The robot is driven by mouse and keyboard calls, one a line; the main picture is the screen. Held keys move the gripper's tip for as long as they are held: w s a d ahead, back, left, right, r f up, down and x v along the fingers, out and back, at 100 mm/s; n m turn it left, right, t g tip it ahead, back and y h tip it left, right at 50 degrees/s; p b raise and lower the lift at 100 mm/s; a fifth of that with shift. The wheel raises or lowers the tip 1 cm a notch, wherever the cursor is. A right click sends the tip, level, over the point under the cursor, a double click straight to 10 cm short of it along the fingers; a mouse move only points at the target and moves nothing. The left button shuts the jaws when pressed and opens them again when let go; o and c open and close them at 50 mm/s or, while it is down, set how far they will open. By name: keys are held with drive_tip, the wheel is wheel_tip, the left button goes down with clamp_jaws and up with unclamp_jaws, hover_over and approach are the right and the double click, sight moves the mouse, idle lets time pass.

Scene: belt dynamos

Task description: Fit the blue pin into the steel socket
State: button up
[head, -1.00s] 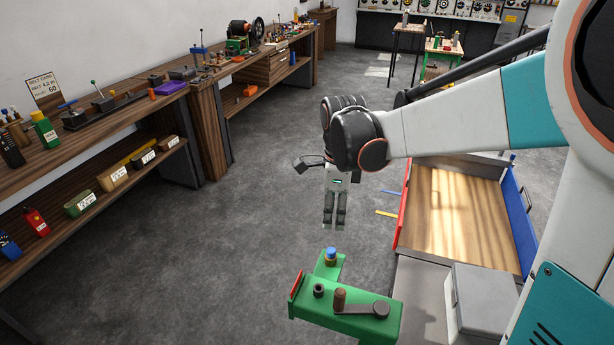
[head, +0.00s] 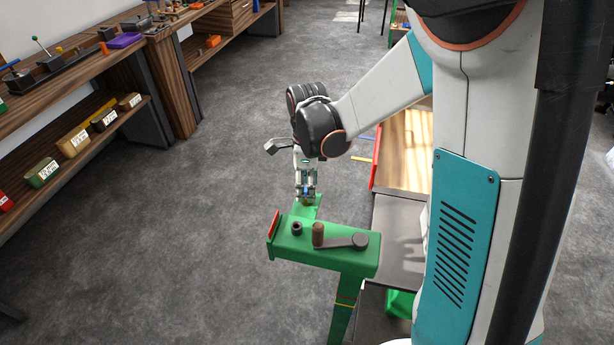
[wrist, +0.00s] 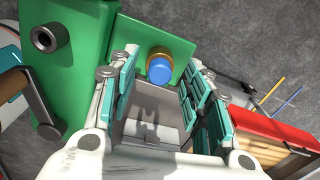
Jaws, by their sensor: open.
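The blue pin (wrist: 160,70) has a blue top and a brass-coloured lower part. It stands on a small green ledge (wrist: 186,42) beside the green stand. My gripper (head: 307,190) is open above the ledge, with its fingers on either side of the pin. In the head view the fingers hide most of the pin, and only a bit of blue shows. In the wrist view I cannot tell whether a finger touches it. The steel socket (head: 296,229) is a dark, empty-looking ring on top of the green stand (head: 345,257). It also shows in the wrist view (wrist: 45,38).
A brown knob (head: 318,233) and a dark lever (head: 348,242) sit on the stand right of the socket. A red plate (head: 273,226) edges its left end. A red-sided wooden tray (head: 405,150) stands behind right. The floor left is clear.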

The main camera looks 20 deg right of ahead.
drive_tip(key=shift+f, duration=0.5)
clamp_jaws()
drive_tip(key=shift+c, duration=1.9)
unclamp_jaws()
drive_tip(key=shift+r, duration=0.1)
clamp_jaws()
drive_tip(key=shift+r, duration=0.1)
